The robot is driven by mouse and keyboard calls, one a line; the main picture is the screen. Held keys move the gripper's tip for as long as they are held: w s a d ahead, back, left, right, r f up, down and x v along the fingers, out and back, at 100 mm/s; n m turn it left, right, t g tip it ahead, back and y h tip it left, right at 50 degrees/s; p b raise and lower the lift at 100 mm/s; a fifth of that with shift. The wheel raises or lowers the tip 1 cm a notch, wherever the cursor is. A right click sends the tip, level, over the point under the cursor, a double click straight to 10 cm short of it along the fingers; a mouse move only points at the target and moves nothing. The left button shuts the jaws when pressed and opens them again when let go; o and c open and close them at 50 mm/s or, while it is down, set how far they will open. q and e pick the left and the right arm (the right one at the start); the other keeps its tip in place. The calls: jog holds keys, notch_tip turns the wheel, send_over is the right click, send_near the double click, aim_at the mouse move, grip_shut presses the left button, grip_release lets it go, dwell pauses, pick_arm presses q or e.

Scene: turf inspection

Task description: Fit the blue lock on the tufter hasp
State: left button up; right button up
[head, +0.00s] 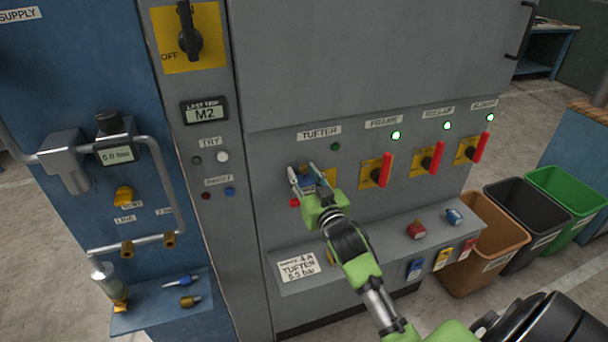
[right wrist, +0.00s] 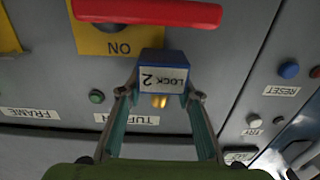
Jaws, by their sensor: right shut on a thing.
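My right gripper (head: 312,180) is at the panel under the TUFTER label (head: 319,133). It is shut on a blue lock marked LOCK 2, which shows between the fingertips in the right wrist view (right wrist: 163,72). Brass-coloured metal (right wrist: 160,101) shows at one end of the lock. The tufter switch has a yellow plate (right wrist: 98,40) and a red handle (right wrist: 148,12) lying level. In the head view the gripper hides most of that switch. The hasp is not clearly visible, so I cannot tell whether the lock touches it. My left gripper is not in view.
Three switches with upright red handles (head: 386,169) stand to the right, under green lamps. The ledge below holds a red lock (head: 416,230), another blue lock (head: 454,216) and coloured tags (head: 442,258). Bins (head: 490,225) stand at right. Pipes (head: 155,165) run along the blue cabinet at left.

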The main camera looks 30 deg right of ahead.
jog(key=shift+w+d+r, duration=0.1)
jog(key=shift+r, duration=0.35)
jog(key=o, duration=1.4)
jog(key=shift+w, duration=0.1)
jog(key=shift+w+f, duration=0.1)
jog(key=shift+w, duration=0.05)
jog(key=shift+f, duration=0.2)
jog(key=shift+s+f, duration=0.1)
jog(key=shift+s, duration=0.2)
jog(key=v, duration=1.1)
jog(key=shift+s, duration=0.35)
jog(key=shift+c, duration=0.5)
